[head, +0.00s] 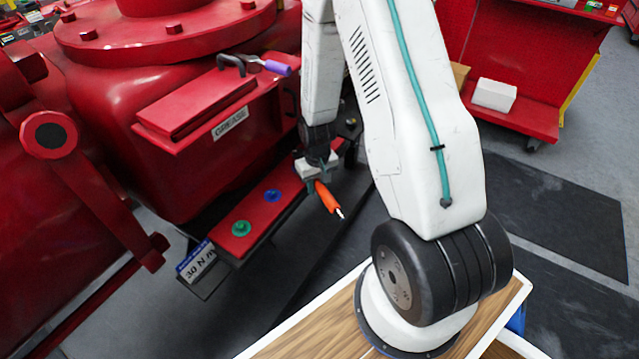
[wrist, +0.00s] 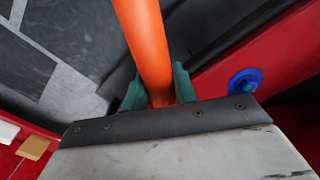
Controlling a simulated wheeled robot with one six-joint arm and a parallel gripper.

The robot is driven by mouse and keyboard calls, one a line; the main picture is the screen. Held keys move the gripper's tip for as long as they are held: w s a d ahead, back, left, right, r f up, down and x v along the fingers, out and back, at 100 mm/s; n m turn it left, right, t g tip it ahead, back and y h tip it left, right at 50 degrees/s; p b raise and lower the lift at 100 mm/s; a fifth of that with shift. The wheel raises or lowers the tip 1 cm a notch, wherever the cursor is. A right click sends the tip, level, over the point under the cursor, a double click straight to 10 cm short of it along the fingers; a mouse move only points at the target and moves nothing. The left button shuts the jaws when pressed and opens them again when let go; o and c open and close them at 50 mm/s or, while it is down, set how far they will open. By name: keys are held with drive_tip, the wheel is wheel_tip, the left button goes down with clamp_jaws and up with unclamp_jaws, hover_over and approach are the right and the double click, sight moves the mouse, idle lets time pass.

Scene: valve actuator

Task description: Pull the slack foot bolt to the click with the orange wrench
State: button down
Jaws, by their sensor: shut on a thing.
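My gripper (head: 318,178) is shut on the handle of the orange wrench (head: 327,197). The wrench slants down to the right in the head view, with a pale metal tip at its lower end. In the wrist view the orange wrench (wrist: 146,45) runs up out of the picture between the green fingers of my gripper (wrist: 158,90). A red foot rail carries a green bolt (head: 241,228) and a blue bolt (head: 272,195); the blue bolt (wrist: 245,82) also shows in the wrist view, right of my gripper. The wrench is apart from both bolts. Which bolt is slack cannot be told.
A "30 N m" sign (head: 196,262) hangs at the rail's near end. The red valve body (head: 95,90) fills the left. A red cart (head: 520,60) with a white box stands back right.

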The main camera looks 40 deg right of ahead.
drive_tip(key=shift+a+m, duration=0.3)
drive_tip(key=shift+w, duration=0.1)
drive_tip(key=shift+w+a+m, duration=0.25)
drive_tip(key=shift+a+m, duration=0.7)
drive_tip(key=shift+m, duration=0.05)
drive_tip(key=shift+w+a, duration=0.1)
drive_tip(key=shift+a, duration=0.05)
drive_tip(key=shift+w+a+r, duration=0.1)
